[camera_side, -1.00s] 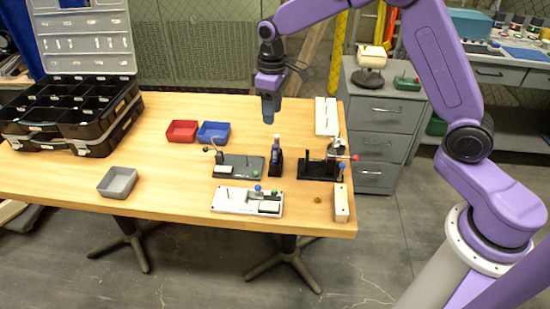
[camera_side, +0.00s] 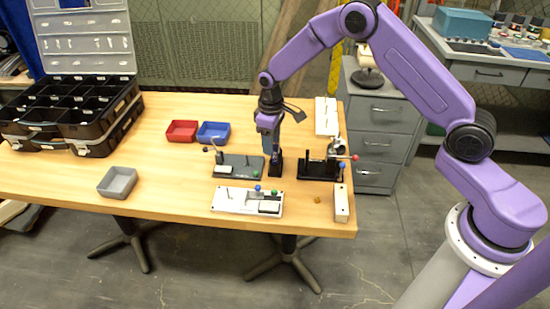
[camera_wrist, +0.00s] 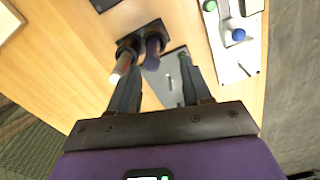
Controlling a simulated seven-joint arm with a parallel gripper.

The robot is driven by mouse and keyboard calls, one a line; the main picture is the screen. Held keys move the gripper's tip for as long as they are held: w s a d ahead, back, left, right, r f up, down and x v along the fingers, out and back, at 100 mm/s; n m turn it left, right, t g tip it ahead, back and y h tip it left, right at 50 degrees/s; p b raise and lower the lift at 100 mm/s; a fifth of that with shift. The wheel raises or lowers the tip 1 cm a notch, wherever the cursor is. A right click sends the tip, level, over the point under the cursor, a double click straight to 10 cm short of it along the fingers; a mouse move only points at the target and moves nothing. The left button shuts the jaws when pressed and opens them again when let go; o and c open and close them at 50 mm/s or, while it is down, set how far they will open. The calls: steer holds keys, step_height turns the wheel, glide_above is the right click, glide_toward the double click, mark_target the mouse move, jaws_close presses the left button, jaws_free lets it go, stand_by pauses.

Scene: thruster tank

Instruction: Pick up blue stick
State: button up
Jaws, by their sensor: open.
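A dark blue stick (camera_wrist: 152,52) stands upright in a small black holder (camera_wrist: 146,35) in the wrist view, and the holder also shows in the side view (camera_side: 275,168). A second stick with a pale, reddish tip (camera_wrist: 122,65) stands beside it. My gripper (camera_wrist: 160,70) is open, pointing down over the holder. The blue stick's top appears between the two fingers, nearer the left one; the pale-tipped stick appears outside the left finger. I cannot tell whether a finger touches either stick. In the side view my gripper (camera_side: 269,133) hides most of the sticks.
A grey fixture plate (camera_side: 238,168) is left of the holder, and a black fixture with a red knob (camera_side: 318,170) is right. A white fixture (camera_side: 232,202) lies in front. Red (camera_side: 182,131) and blue (camera_side: 213,132) bins are behind left. Front-left table is mostly clear around a grey bin (camera_side: 117,182).

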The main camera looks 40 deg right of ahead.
mark_target(275, 154)
steer(key=shift+s+d+f, duration=0.1)
steer(key=shift+d+f, duration=0.1)
steer(key=shift+f, duration=0.75)
steer(key=shift+s+d+f, duration=0.1)
steer(key=shift+d+f, duration=0.05)
steer(key=shift+f, duration=0.8)
steer(key=shift+d+f, duration=0.2)
steer(key=shift+f, duration=0.75)
jaws_close()
